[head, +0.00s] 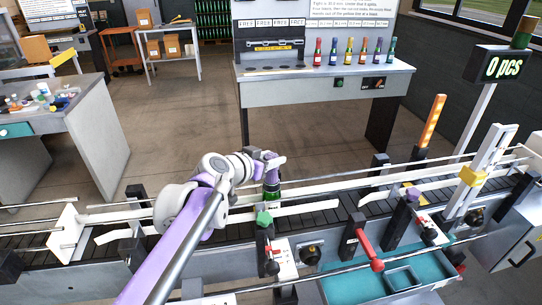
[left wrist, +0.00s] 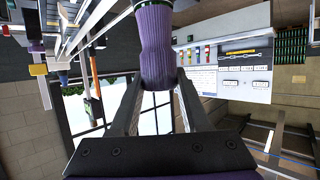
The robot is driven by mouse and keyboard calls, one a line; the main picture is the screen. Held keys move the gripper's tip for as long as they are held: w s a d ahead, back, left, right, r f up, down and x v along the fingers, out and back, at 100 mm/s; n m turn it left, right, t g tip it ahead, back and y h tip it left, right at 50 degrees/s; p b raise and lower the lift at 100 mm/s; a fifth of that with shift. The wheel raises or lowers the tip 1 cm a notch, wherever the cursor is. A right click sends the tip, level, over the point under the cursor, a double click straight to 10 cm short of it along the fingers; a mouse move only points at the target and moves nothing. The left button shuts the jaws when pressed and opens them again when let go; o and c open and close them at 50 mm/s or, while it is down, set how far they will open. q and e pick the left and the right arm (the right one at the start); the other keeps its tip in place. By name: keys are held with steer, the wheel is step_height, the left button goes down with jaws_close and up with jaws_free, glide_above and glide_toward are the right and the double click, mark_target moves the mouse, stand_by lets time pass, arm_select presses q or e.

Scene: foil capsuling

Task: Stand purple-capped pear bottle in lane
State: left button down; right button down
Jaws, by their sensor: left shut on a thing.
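The pear bottle (head: 272,190) is dark green with a purple cap, and is upright over the conveyor lane (head: 325,218). My left gripper (head: 270,160) is shut on its purple capped neck. In the left wrist view, the purple cap (left wrist: 157,45) sits between the two fingers of my left gripper (left wrist: 158,90). The bottle's base is partly hidden by the rail and a green knob, so I cannot tell whether it touches the belt. My right gripper is not in view.
White guide rails (head: 310,212) run along the dark belt. A green-knobbed clamp (head: 264,219) and a red lever (head: 369,250) stand at the front. A bench (head: 320,78) with several small coloured bottles stands behind. Open floor lies between bench and conveyor.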

arm_select(q)
steer(key=shift+f, duration=0.3)
stand_by(0.5)
steer(key=shift+c, duration=1.5)
jaws_free()
steer(key=v, duration=1.1)
steer(key=shift+w+f, duration=0.1)
